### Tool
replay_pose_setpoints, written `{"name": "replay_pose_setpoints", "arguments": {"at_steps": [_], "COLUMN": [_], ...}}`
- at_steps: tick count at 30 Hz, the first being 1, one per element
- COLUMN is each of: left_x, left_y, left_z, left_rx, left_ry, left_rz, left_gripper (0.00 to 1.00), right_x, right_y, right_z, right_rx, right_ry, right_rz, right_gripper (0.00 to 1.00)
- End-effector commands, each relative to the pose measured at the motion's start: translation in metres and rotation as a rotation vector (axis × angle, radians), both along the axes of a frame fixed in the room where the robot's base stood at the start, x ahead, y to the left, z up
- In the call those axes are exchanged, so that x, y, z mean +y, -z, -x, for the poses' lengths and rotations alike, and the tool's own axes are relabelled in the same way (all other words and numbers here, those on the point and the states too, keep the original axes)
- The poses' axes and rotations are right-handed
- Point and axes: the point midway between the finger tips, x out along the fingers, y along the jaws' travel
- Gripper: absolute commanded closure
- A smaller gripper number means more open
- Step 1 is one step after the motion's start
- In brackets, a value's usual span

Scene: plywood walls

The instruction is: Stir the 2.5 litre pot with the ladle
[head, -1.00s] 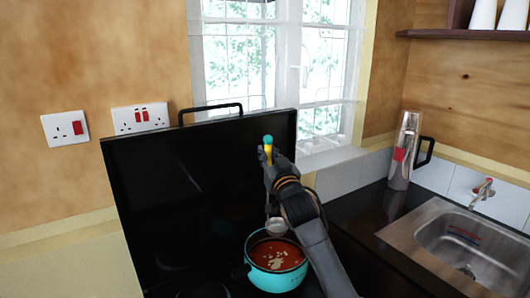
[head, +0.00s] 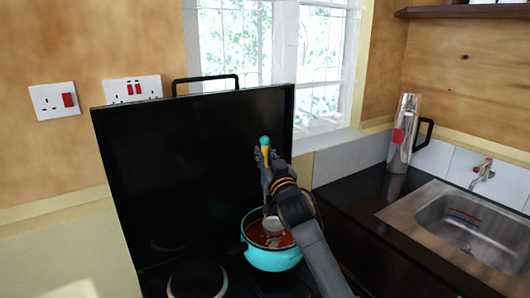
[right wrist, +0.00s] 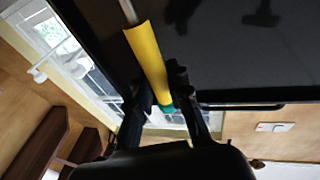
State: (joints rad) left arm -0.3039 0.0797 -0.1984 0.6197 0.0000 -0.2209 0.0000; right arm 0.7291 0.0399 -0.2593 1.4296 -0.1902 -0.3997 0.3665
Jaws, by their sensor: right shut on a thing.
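The turquoise pot (head: 272,258) stands on the stove in the head view, with red-orange soup in it. My right gripper (head: 268,160) is above the pot and shut on the ladle's yellow handle (head: 266,155), whose teal end sticks up. The ladle's metal bowl (head: 272,224) hangs down inside the pot's rim, at or in the soup; how deep, I cannot tell. In the right wrist view the yellow handle (right wrist: 147,60) lies between the fingers of my right gripper (right wrist: 160,95). My left gripper is not in view.
The black raised stove lid (head: 195,170) stands behind the pot. A bare hob plate (head: 197,280) is left of the pot. At right are a dark counter, a steel sink (head: 470,225) and a silver flask (head: 403,135) with a black handle.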

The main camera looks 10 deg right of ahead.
Motion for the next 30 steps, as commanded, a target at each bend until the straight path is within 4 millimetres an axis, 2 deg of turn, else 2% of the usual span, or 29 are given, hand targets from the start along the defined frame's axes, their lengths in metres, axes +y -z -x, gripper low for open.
{"name": "replay_pose_setpoints", "arguments": {"at_steps": [8, 18, 30], "left_x": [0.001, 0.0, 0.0], "left_y": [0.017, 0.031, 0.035], "left_z": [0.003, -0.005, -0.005], "left_rx": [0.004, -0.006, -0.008], "left_ry": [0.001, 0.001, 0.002], "left_rz": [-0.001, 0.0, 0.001], "left_gripper": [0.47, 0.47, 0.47], "right_x": [0.0, 0.0, 0.0], "right_y": [0.026, 0.05, 0.058], "right_z": [0.0, 0.0, 0.0], "right_rx": [0.002, 0.0, -0.001], "right_ry": [0.0, 0.0, 0.0], "right_rz": [-0.001, -0.001, -0.001], "right_gripper": [1.0, 1.0, 1.0]}}
